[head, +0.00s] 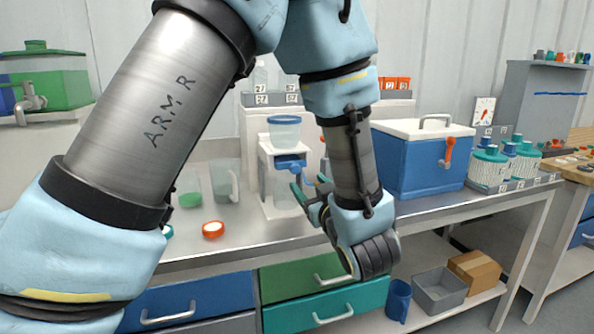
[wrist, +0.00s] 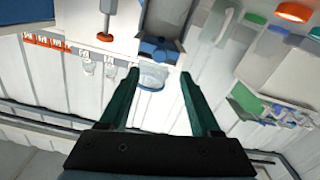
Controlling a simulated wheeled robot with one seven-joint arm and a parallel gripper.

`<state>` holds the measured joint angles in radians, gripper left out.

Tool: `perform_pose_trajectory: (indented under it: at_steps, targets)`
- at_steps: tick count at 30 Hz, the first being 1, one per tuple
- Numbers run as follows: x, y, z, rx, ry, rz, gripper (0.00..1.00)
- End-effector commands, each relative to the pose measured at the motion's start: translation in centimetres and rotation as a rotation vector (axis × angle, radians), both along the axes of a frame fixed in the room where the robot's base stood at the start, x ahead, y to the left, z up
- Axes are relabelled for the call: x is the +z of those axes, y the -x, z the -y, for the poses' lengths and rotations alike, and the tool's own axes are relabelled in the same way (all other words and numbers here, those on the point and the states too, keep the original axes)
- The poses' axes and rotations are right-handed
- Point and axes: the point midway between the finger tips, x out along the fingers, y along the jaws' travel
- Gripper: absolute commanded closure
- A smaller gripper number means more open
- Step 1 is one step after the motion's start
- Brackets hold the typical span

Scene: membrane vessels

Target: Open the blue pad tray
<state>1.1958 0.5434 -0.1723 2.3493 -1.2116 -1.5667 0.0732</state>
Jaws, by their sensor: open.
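A blue drawer front (head: 190,303) with a pale bar handle (head: 168,313) is under the bench at the lower left in the head view. It is the closest match I see to the blue pad tray and looks shut; my arm covers its left part. My gripper (head: 308,186) is above the bench, up and to the right of that drawer, in front of a white dispenser. In the wrist view its teal fingers (wrist: 157,78) are spread with nothing held, and the drawer does not show there.
Right of the blue drawer are a green drawer (head: 305,277) and a teal drawer (head: 335,308). On the bench are the white dispenser (head: 268,180), an orange-rimmed lid (head: 213,229) and a blue cooler box (head: 415,165). A blue mug (head: 398,299) and grey bin (head: 440,290) sit on the lower shelf.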

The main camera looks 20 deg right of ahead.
Motion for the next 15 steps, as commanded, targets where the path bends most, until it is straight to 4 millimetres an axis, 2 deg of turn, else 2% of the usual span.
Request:
perform_pose_trajectory:
  at_steps: [9,15]
  targets:
    - [0.2,-5.9,0.6,0.003,0.0,-0.002,0.36]
    - [0.1,-8.2,0.9,0.002,0.0,-0.001,0.36]
